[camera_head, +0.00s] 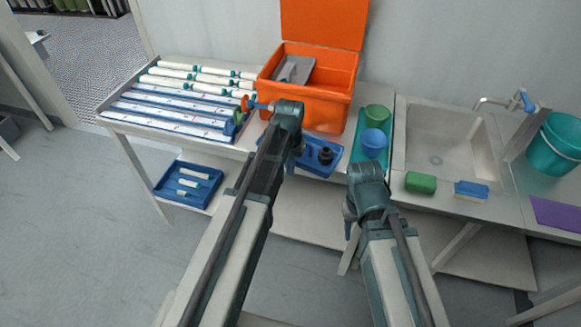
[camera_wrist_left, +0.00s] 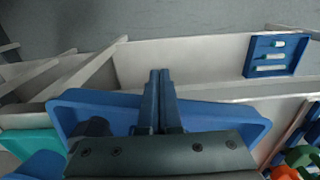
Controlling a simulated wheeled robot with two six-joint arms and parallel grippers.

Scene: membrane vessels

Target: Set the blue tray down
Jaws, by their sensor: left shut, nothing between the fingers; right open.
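A blue tray (camera_head: 329,165) with dark round items in it lies at the front of the table, below the orange box. It also shows in the left wrist view (camera_wrist_left: 205,122), at the table's edge. My left gripper (camera_head: 297,150) is shut and empty over this tray's left part. In the wrist view its fingers (camera_wrist_left: 160,73) reach across the tray's rim; whether they touch it is unclear. My right gripper (camera_head: 348,232) is open, lower and to the right, apart from the tray and partly hidden by its wrist. A second blue tray (camera_head: 163,190) with white cartridges sits on the lower shelf.
An open orange box (camera_head: 322,105) stands behind the tray. A rack (camera_head: 118,112) of long white tubes is at left, with orange and green fittings (camera_head: 240,110) near my left wrist. A teal tray (camera_head: 385,148) with bowls and a sink (camera_head: 440,145) are at right.

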